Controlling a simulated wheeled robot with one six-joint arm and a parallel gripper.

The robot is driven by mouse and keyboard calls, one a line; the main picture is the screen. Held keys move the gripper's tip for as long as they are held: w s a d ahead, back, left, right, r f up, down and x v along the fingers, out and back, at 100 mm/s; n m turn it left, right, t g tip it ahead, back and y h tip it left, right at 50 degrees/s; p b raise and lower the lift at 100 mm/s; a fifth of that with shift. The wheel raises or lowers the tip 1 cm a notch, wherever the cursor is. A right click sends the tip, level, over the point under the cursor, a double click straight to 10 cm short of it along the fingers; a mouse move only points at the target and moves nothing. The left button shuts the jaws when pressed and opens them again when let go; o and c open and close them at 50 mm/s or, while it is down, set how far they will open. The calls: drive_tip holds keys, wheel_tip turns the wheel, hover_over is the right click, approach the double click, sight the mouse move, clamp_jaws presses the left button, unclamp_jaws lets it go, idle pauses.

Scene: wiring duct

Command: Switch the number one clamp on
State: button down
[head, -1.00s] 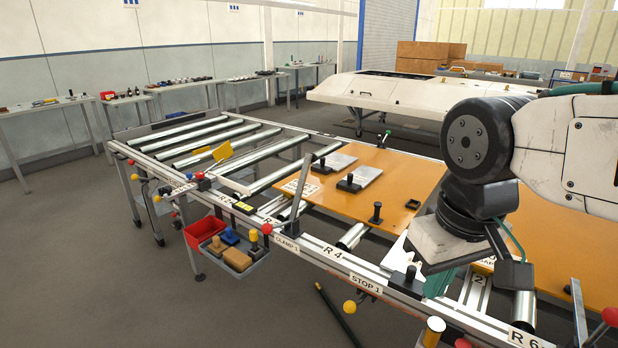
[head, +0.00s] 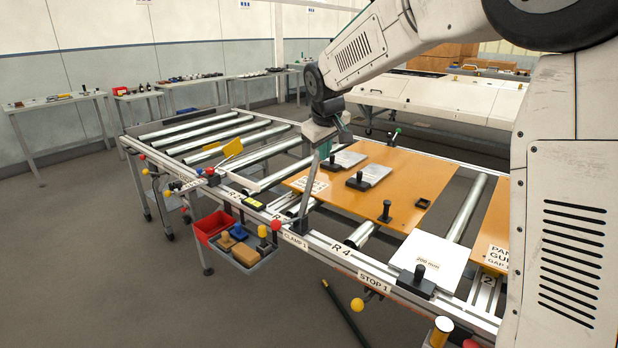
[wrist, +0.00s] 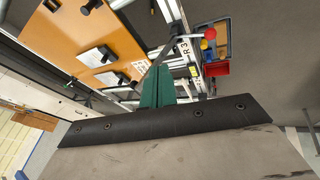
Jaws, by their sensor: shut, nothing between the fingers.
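The clamp one label (head: 294,241) is on the front rail of the roller table. A red ball knob (head: 276,226) sits just left of it. A grey upright bar (head: 309,192) rises behind the label, leaning slightly right. My gripper (head: 321,148) is above the roller table, close to the bar's upper end; I cannot tell whether they touch. In the wrist view its green fingers (wrist: 157,92) are together and hold nothing. The wrist view also shows a red knob (wrist: 209,32) and the grey bar (wrist: 160,50) beyond the fingers.
An orange panel (head: 405,178) with black-handled blocks lies right of the bar. A white plate (head: 440,258) is farther right. A red bin (head: 212,226) and grey tray (head: 262,258) hang off the front rail. A yellow flag-like piece (head: 233,147) stands on the left.

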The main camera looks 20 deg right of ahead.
drive_tip(key=w+a+f, duration=0.1)
drive_tip(key=w+f, duration=0.2)
drive_tip(key=w, duration=0.2)
drive_tip(key=w+a+f+n+t, duration=0.1)
drive_tip(key=w+a+f, duration=0.1)
drive_tip(key=w, duration=0.4)
drive_tip(key=shift+w+f+n, duration=0.2)
drive_tip(key=shift+f+n, duration=0.1)
drive_tip(key=shift+f, duration=0.25)
approach(309, 182)
wheel_tip(309, 182, down, 3)
drive_tip(key=a, duration=0.2)
drive_tip(key=shift+w+d+f, duration=1.1)
drive_tip(key=shift+w+d, duration=0.15)
drive_tip(key=shift+d, duration=0.15)
drive_tip(key=shift+w, duration=0.15)
